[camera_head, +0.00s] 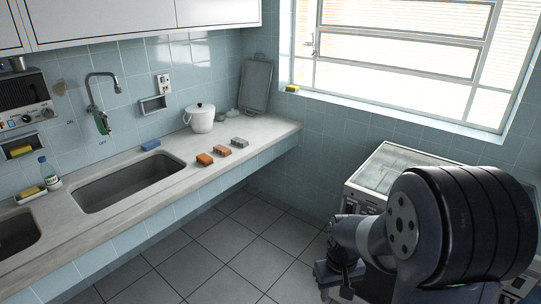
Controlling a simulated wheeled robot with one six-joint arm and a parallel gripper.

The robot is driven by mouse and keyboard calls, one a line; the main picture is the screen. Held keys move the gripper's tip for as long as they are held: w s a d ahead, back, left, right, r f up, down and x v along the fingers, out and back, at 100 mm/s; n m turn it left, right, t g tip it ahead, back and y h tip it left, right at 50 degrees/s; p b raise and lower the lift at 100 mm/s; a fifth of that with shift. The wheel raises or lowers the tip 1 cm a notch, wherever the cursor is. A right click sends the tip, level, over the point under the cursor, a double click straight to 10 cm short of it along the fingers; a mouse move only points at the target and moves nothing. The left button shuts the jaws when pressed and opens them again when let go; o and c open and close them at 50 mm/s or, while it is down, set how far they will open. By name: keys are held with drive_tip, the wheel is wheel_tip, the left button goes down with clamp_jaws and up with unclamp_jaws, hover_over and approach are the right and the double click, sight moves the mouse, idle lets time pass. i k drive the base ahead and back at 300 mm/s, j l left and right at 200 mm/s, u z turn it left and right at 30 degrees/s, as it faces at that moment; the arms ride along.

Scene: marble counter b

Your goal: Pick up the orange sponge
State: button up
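The orange sponge (205,159) lies on the marble counter (262,130), right of the large sink and close to the counter's front edge. A duller reddish-brown sponge (222,152) and a grey sponge (240,143) lie beside it in a row toward the back right. My gripper (338,284) is low at the lower right, over the floor area, well away from the counter and the sponges. Its dark fingers are small and partly hidden by my arm, so I cannot tell whether they are open or shut.
A sink (130,182) is left of the sponges. A blue sponge (150,145) lies behind it. A white pot (200,118) stands farther back. A bottle (48,172) stands at the left. A white stove (385,172) is behind my arm. The tiled floor (235,245) is clear.

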sight(205, 161)
drive_tip(key=i+l+u, duration=0.15)
drive_tip(key=i, duration=0.45)
drive_tip(key=i+l+u, duration=0.1)
drive_tip(key=i, duration=0.45)
drive_tip(key=i+j+u, duration=0.2)
drive_tip(key=i+u, duration=0.25)
drive_tip(key=i, duration=0.45)
drive_tip(key=i+l+u, duration=0.1)
drive_tip(key=i+u, duration=0.4)
drive_tip(key=i, duration=0.35)
drive_tip(key=i+j, duration=0.1)
drive_tip(key=i, duration=0.3)
drive_tip(key=l+z, duration=0.05)
